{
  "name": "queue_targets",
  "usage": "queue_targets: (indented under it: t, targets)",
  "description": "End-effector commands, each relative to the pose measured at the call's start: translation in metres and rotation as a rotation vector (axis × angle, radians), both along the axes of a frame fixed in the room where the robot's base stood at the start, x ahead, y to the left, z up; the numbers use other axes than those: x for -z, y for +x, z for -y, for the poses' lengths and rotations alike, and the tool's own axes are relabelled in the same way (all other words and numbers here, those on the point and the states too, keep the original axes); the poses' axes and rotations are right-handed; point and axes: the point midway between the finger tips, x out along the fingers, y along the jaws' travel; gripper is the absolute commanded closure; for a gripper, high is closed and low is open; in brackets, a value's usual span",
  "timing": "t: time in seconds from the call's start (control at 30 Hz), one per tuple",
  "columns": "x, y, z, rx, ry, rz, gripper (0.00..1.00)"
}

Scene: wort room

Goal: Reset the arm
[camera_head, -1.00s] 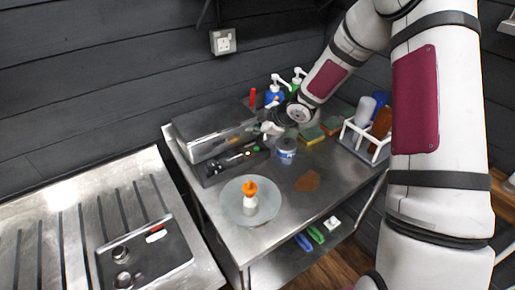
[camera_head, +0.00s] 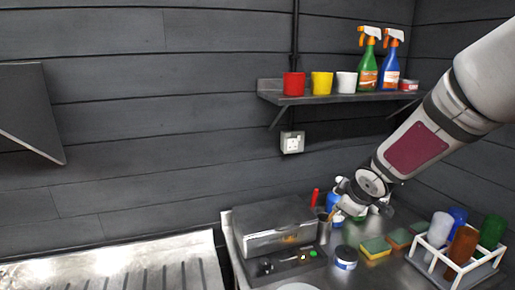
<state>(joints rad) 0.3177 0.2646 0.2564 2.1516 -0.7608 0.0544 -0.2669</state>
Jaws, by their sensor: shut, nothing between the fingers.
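My arm comes in from the right edge with white links and a dark red panel. My gripper (camera_head: 345,207) is small at its end, over the back of the steel table, and is shut with nothing in it. It is just right of a grey metal box (camera_head: 272,222) and above a blue-and-white tin (camera_head: 346,257). Bottles with blue and white parts stand behind it and are partly hidden by it. Whether the gripper touches them I cannot tell.
A wall shelf (camera_head: 340,97) holds red, yellow and white cups and two spray bottles (camera_head: 368,65). Sponges (camera_head: 376,247) lie on the table, right of the tin. A white rack (camera_head: 455,268) of coloured bottles stands at the right. A steel drainer (camera_head: 120,265) is at lower left.

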Motion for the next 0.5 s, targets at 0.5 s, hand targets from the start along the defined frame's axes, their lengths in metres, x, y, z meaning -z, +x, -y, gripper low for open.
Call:
queue_targets:
  t: [0.5]
  targets:
    - [-0.117,-0.175,0.003,0.531,0.181,-0.029,1.00]
